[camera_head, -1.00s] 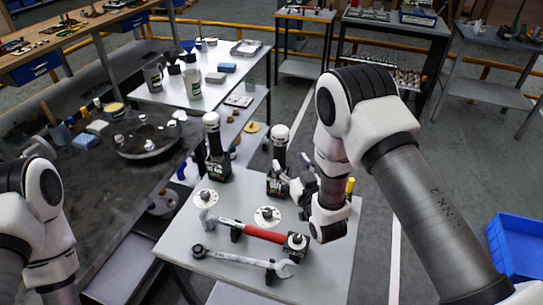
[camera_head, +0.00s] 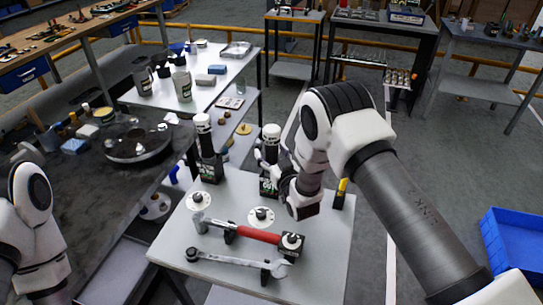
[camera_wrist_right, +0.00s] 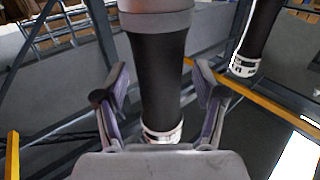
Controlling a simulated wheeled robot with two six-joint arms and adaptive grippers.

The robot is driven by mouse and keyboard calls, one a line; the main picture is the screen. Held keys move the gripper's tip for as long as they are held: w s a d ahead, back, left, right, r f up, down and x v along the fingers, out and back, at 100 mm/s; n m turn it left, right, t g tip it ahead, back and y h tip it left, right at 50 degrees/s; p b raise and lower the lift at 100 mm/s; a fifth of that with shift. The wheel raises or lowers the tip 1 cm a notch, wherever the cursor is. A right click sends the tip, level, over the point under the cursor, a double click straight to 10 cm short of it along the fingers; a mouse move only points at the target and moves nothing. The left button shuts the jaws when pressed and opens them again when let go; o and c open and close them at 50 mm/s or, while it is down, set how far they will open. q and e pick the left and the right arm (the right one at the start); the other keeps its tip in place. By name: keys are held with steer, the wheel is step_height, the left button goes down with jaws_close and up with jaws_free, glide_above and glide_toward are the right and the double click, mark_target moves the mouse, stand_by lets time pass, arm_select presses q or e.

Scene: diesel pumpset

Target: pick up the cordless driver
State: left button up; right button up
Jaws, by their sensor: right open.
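The cordless driver (camera_head: 271,136) stands upright on the light grey table, with a white top and black body. Part of it is hidden by my right gripper (camera_head: 266,162). In the right wrist view, the driver's black body (camera_wrist_right: 158,85) is between the two open fingers of my right gripper (camera_wrist_right: 163,88), with a gap visible on both sides. A similar upright tool (camera_head: 204,135) stands to its left, and one shows at the upper right of the wrist view (camera_wrist_right: 255,35). My left arm shows at the left, but its gripper is out of view.
On the light grey table (camera_head: 312,268) lie a red-handled hammer (camera_head: 255,234), a wrench (camera_head: 235,260) and two white discs (camera_head: 261,217). A yellow-topped item (camera_head: 341,190) stands beside my right wrist. A dark bench (camera_head: 100,200) is at the left, and a blue bin (camera_head: 515,245) at the right.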

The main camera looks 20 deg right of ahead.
steer(key=shift+s, duration=0.1)
jaws_close()
steer(key=shift+r, duration=0.1)
steer(key=shift+r, duration=0.25)
step_height(320, 180, up, 18)
steer(key=b, duration=0.2)
steer(key=shift+f+b, duration=0.25)
steer(key=shift+b, duration=0.05)
